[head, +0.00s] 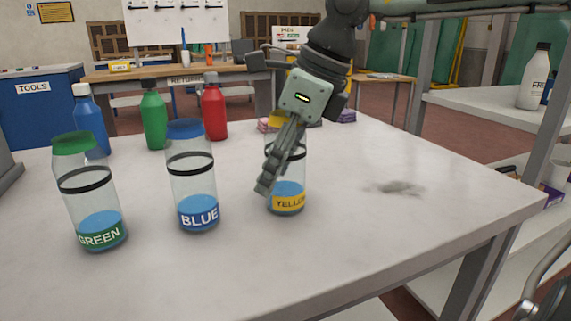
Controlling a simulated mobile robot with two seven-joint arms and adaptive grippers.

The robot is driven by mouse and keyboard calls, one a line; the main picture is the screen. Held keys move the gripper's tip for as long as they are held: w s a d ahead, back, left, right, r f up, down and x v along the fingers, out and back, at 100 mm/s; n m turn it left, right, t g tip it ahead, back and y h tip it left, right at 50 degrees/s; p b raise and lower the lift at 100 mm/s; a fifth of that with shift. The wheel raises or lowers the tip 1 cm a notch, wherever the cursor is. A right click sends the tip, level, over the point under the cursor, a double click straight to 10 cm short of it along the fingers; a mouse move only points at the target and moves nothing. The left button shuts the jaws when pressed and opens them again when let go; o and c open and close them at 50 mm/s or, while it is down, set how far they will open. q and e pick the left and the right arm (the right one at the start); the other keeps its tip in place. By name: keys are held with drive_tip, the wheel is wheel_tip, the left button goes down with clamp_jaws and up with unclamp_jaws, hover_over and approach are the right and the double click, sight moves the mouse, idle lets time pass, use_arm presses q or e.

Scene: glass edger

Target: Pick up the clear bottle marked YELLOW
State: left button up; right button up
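The clear bottle marked YELLOW (288,200) stands upright on the white table, with blue liquid in the bottom and a yellow label. My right gripper (267,183) reaches down from above, its fingers slanting across the front left of this bottle and covering much of its upper part. Only a bit of its yellow cap (279,120) shows. The fingers overlap in this view, so I cannot tell whether they are open, shut or touching the bottle. My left gripper is not in view.
The clear BLUE bottle (192,178) and GREEN bottle (92,195) stand to the left on the table (330,250). Behind are opaque blue (90,125), green (154,120) and red (214,112) bottles. The table's right side is clear except a grey smudge (398,188).

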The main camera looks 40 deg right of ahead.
drive_tip(key=c, duration=0.5)
